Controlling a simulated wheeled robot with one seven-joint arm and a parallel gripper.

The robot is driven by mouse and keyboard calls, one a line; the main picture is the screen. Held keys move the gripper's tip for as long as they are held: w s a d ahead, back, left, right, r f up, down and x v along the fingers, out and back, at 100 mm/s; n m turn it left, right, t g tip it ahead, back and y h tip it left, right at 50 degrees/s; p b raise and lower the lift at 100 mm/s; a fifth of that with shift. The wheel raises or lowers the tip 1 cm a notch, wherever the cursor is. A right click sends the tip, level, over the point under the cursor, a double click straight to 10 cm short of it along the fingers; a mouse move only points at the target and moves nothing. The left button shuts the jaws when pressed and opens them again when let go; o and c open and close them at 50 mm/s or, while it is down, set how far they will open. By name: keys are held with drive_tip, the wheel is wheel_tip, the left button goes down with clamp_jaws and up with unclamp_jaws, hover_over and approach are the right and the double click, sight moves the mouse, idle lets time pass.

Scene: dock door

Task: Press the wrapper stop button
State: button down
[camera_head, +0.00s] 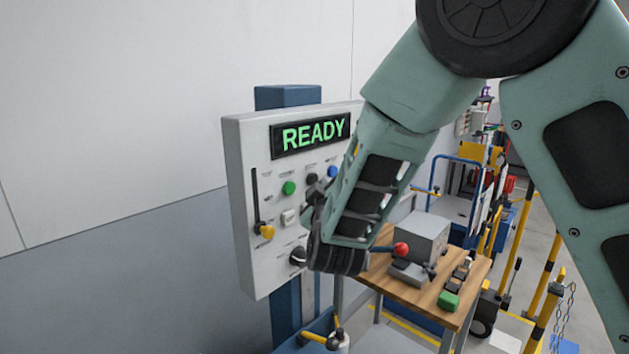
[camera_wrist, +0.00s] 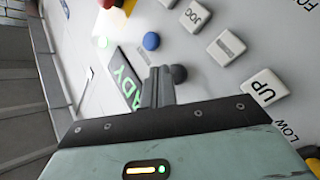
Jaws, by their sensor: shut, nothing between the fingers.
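The grey control panel (camera_head: 240,240) stands left of my arm, its display (camera_head: 310,134) lit green with READY. A green button (camera_head: 289,188), a black button (camera_head: 312,178) and a blue button (camera_head: 331,172) sit below the display. In the wrist view, part of a red button (camera_wrist: 106,3) on yellow shows at the top edge. No stop label is readable. My gripper (camera_wrist: 159,85) is shut and empty, its fingers pointing at the panel next to a black round control (camera_wrist: 179,73) and below the blue button (camera_wrist: 151,41). Contact cannot be told. My arm hides the panel's right side in the head view.
A slider with a yellow knob (camera_head: 265,231), a white rocker (camera_head: 290,217) and a black knob (camera_head: 298,256) are on the panel. JOG (camera_wrist: 197,15) and UP (camera_wrist: 265,88) keys show nearby. A wooden bench (camera_head: 390,303) with a red-knobbed device (camera_head: 408,271) stands right.

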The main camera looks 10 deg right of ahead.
drive_tip(key=shift+w, duration=0.1)
drive_tip(key=shift+w+a, duration=0.25)
idle(0.3)
drive_tip(key=shift+w+a, duration=0.25)
drive_tip(key=shift+w, duration=0.15)
idle(0.8)
drive_tip(key=shift+s, duration=0.1)
drive_tip(key=shift+s+d, duration=0.5)
drive_tip(key=shift+s, duration=0.15)
drive_tip(key=s+d, duration=0.1)
drive_tip(key=s, duration=0.1)
drive_tip(key=s+d+b, duration=0.1)
drive_tip(key=s, duration=0.1)
drive_tip(key=shift+d, duration=0.4)
idle(0.7)
